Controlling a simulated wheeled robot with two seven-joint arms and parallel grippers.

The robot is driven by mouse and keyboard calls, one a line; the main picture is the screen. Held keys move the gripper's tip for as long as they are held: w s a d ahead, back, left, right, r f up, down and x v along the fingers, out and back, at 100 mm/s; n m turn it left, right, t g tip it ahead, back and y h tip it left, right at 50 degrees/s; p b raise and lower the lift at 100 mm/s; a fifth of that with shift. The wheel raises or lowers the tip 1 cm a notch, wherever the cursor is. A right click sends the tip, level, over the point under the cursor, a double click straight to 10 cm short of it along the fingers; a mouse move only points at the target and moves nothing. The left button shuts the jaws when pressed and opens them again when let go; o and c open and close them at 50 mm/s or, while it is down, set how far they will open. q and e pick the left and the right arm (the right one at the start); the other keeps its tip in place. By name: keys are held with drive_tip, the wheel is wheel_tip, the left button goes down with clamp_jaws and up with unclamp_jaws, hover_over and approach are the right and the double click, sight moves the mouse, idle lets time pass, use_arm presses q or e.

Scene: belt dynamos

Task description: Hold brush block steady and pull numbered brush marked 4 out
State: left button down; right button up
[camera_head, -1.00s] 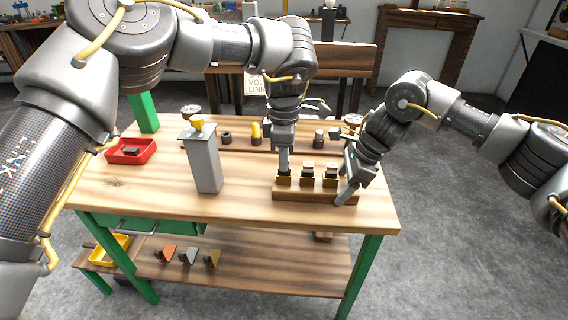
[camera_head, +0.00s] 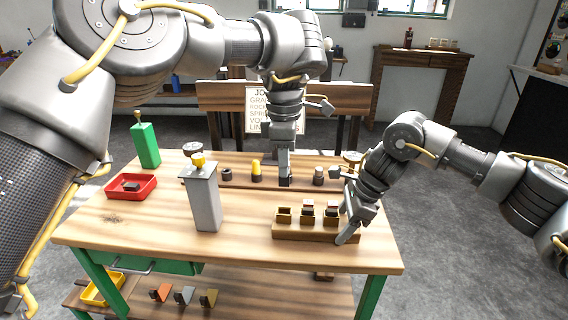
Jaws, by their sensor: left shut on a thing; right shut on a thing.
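The brush block (camera_head: 290,234) is a wooden block near the table's right front, with several square brass-coloured holders in a row. The leftmost holder (camera_head: 284,216) looks empty. The other holders (camera_head: 308,214) have dark brushes with reddish or pale tops. My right gripper (camera_head: 344,237) is shut on the block's right end. My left gripper (camera_head: 286,175) is shut on a small dark brush (camera_head: 286,182), above and apart from the block. The brush is mostly hidden by the fingers, and no number is readable.
On the wooden table (camera_head: 130,232) are a grey post with a yellow top (camera_head: 205,200), a red tray (camera_head: 131,187), a green post (camera_head: 146,146), a yellow-topped piece (camera_head: 256,171) and small dark cylinders (camera_head: 318,176).

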use_arm(q)
drive_tip(key=shift+r, duration=2.1)
use_arm(e)
drive_tip(key=shift+f, duration=0.1)
drive_tip(key=o, duration=1.4)
drive_tip(key=shift+d, duration=0.1)
drive_tip(key=shift+c, duration=0.2)
